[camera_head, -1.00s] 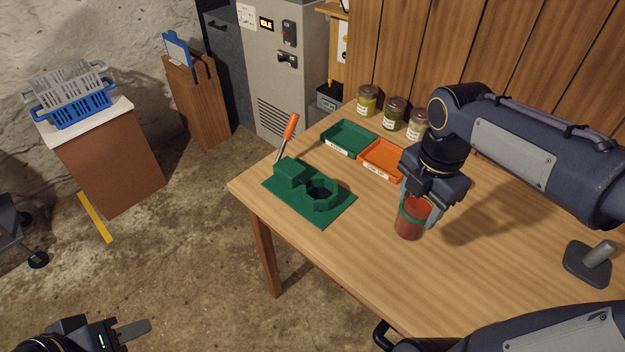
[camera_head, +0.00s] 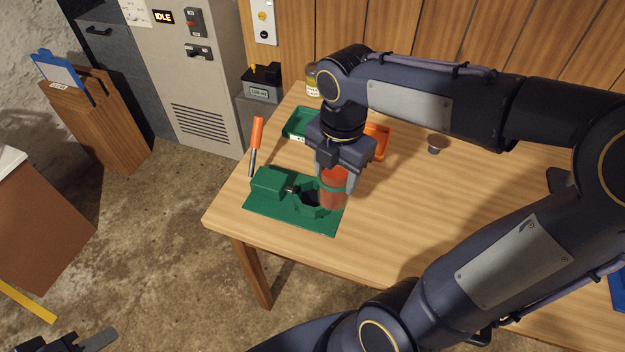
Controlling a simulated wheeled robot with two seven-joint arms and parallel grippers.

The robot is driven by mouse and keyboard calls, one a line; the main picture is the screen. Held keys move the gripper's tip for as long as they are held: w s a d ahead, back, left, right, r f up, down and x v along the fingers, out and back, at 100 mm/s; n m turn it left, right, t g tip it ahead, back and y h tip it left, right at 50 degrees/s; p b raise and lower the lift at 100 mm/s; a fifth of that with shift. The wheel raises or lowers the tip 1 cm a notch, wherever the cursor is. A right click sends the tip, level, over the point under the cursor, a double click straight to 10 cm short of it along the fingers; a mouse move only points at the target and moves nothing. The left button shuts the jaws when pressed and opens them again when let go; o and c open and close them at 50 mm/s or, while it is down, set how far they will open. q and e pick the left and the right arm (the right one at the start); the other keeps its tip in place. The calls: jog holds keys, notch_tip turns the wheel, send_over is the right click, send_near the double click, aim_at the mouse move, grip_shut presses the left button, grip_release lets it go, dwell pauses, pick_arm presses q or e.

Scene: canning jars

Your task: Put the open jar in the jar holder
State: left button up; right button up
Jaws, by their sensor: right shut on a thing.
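The open jar (camera_head: 333,191), with red-brown contents and a green band, is upright in my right gripper (camera_head: 337,182). The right gripper is shut on it from above. The jar holder (camera_head: 275,211) is a green base with a raised block, a dark hexagonal opening (camera_head: 310,198) and an orange-handled lever (camera_head: 257,132). The jar is just right of the opening, over or beside the holder's right edge; I cannot tell whether its bottom touches anything. My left gripper (camera_head: 98,338) shows only partly at the bottom left, away from the table.
A jar (camera_head: 313,88) stands at the back, and a small lidded item (camera_head: 437,144) is to the right. The table's front left (camera_head: 225,212) is clear.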

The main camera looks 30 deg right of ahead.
jog(key=shift+w+a+f, duration=0.1)
jog(key=shift+w+f, duration=1.15)
jog(key=shift+f, duration=0.4)
jog(key=shift+w+d+f, duration=0.1)
jog(key=shift+w+f, duration=1.1)
jog(key=shift+f, duration=0.5)
jog(key=shift+w+a+f, duration=0.1)
jog(key=shift+w+f, duration=1.15)
jog(key=shift+f, duration=0.4)
jog(key=shift+f+b, duration=0.1)
jog(key=shift+b, duration=0.25)
jog(key=o, duration=1.3)
jog(key=shift+c, duration=0.2)
